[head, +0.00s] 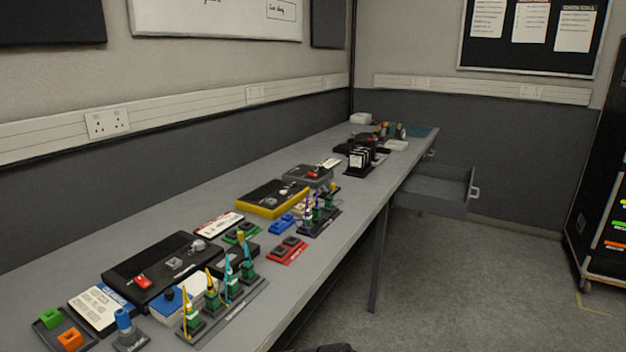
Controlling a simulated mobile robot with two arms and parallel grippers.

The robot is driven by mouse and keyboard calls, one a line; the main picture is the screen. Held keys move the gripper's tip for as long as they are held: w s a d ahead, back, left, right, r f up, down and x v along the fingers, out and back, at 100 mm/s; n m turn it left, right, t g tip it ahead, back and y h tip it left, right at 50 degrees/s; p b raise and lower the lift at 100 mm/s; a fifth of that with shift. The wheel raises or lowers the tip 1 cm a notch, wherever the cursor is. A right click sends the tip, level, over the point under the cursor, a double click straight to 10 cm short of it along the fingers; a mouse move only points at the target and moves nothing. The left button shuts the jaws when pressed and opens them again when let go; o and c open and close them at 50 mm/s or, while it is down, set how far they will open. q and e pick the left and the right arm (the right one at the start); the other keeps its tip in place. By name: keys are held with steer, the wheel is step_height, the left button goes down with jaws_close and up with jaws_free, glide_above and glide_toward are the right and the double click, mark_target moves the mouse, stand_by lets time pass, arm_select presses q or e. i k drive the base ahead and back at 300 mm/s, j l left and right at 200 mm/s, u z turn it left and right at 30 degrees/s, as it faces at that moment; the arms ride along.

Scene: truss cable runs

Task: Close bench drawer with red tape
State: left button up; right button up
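The bench drawer (430,203) stands pulled out from under the far end of the long grey bench (345,220). It is grey and its handle (475,191) is on its right-hand face. I cannot make out any red tape on it, and little of its inside shows from here. Neither of my grippers is in view.
The bench top holds a black case (150,268), a yellow case (272,199), a red tray (288,251) and several small connectors. A black wheeled case (600,190) stands at the right. The floor (480,280) between the bench and this case is clear.

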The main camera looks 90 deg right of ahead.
mark_target(445, 190)
steer(key=z, duration=0.4)
steer(key=l+z, duration=0.1)
steer(key=z, duration=0.35)
steer(key=k+l+z, duration=0.1)
steer(key=z, duration=0.75)
steer(key=l+z, duration=0.1)
steer(key=z, duration=0.3)
steer(key=l+z, duration=0.4)
steer(key=i+l+z, duration=0.15)
steer(key=l+z, duration=0.2)
steer(key=i+l+z, duration=0.15)
steer(key=l+z, duration=0.25)
steer(key=i+l, duration=0.2)
steer(key=i+l+z, duration=0.1)
steer(key=l, duration=0.35)
steer(key=i, duration=0.15)
